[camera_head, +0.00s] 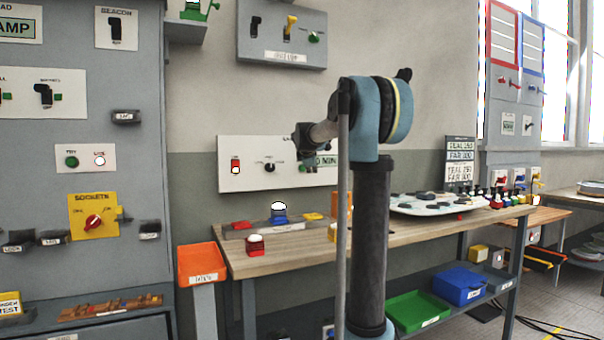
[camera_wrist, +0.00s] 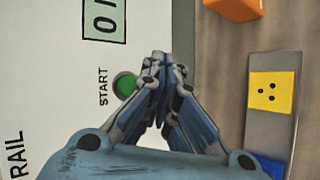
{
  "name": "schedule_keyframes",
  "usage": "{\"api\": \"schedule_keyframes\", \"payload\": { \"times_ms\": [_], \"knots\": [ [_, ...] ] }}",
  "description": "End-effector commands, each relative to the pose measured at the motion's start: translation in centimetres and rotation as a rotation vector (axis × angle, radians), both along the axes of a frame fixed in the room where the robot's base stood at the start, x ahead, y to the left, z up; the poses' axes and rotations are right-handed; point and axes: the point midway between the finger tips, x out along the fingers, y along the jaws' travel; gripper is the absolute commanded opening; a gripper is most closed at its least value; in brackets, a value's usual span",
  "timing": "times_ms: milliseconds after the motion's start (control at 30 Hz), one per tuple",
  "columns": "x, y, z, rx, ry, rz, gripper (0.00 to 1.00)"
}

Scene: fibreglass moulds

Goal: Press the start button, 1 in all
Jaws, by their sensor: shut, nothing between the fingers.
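The green round start button (camera_wrist: 125,85) sits on a white panel in the wrist view, with "START" printed beside it. My gripper (camera_wrist: 158,60) is shut and empty, with its fingertips close beside the button in the picture. I cannot tell the depth gap between them; no contact shows. In the head view the white panel (camera_head: 250,177) is on the wall above the wooden bench. My gripper (camera_head: 299,142) is in front of it, partly hiding the button area next to the green display.
The panel also carries a red lit switch (camera_head: 235,166) and a black knob (camera_head: 269,167). The bench (camera_head: 270,262) below holds a blue item with a white dome (camera_head: 278,212), a red one (camera_head: 255,245) and a white tray (camera_head: 420,207). An orange bin (camera_head: 202,263) stands left.

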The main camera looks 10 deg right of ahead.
Motion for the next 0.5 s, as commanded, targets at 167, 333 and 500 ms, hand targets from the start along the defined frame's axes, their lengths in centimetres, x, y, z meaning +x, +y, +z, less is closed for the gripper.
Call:
{"api": "schedule_keyframes", "payload": {
  "times_ms": [167,333,500],
  "knots": [
    [1.8,0.6,0.0,0.001,0.0,0.001,0.0],
    [2.7,0.9,0.0,0.002,0.001,0.0,0.0],
    [3.0,1.0,0.0,0.001,0.001,-0.001,0.0]
  ]
}}
